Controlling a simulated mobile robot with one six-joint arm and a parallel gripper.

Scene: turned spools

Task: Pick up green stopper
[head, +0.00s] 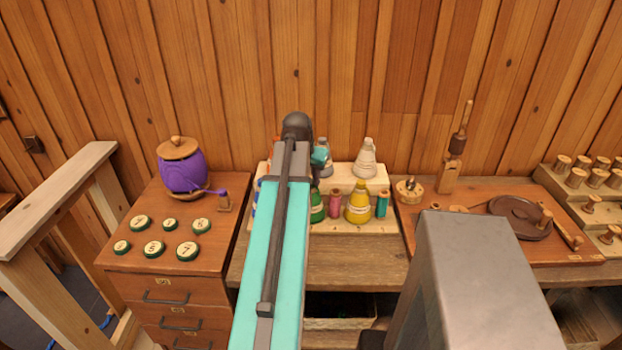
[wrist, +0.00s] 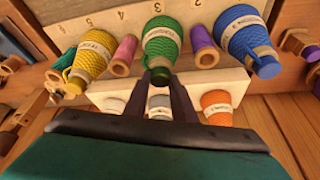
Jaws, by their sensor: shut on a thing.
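The green thread-wound cone (wrist: 163,38) with a paper label stands in the middle of the front row in the wrist view. In the head view the green cone (head: 317,208) is mostly hidden behind my arm. A dark green stopper (wrist: 160,77) is at the cone's narrow end, between my fingertips. My gripper (wrist: 160,80) is shut on the stopper. I cannot tell whether the stopper is seated in the cone or just clear of it.
A yellow cone (wrist: 90,54) and a blue cone (wrist: 248,45) flank the green one, with pink (wrist: 124,52) and purple (wrist: 203,45) small spools between. Behind, a raised pale step (wrist: 125,93) holds white, grey and orange (wrist: 216,106) cones. The wooden wall (head: 300,70) is close behind.

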